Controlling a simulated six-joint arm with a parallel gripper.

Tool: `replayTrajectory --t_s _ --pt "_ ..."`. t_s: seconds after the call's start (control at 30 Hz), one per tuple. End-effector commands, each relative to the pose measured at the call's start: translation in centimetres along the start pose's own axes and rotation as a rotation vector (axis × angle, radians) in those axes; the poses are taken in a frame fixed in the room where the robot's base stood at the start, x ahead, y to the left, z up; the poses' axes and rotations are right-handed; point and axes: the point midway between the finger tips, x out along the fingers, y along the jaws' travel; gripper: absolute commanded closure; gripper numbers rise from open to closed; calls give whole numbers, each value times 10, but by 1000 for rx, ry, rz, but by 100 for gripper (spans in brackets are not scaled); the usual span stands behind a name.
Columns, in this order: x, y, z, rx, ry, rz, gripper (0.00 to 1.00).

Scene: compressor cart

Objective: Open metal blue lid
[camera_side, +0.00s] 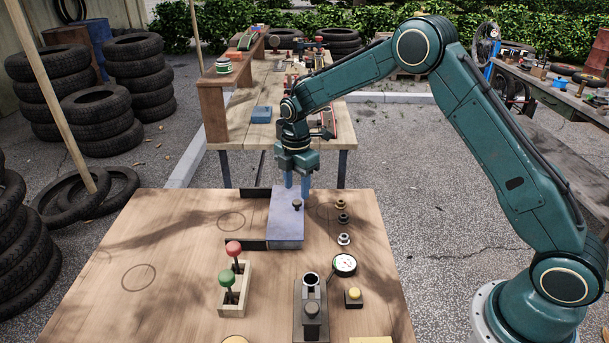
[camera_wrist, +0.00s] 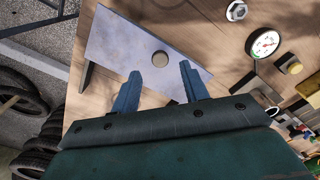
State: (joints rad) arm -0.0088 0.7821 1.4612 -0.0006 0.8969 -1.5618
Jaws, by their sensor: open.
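My gripper (camera_side: 297,194) is over the far part of the lid, fingers pointing down. In the wrist view my gripper (camera_wrist: 158,92) has its two blue fingers apart, with the knob ahead of the gap between them. Nothing is held. I cannot tell whether the fingertips touch the lid.
Black strips (camera_side: 246,244) lie left of the lid. Several nuts (camera_side: 344,239), a pressure gauge (camera_side: 344,264) and a yellow button (camera_side: 353,297) sit to its right. The table's left side is clear.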

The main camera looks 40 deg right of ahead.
Motion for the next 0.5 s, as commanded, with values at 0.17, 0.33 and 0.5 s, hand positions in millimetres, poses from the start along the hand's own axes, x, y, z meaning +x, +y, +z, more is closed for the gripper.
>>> replayTrajectory --t_s 0.17,0.33,0.5 --pt "24 -1 0 0 0 -3 55" --pt "37 0 0 0 0 -1 55" --pt "41 0 0 0 0 0 55"
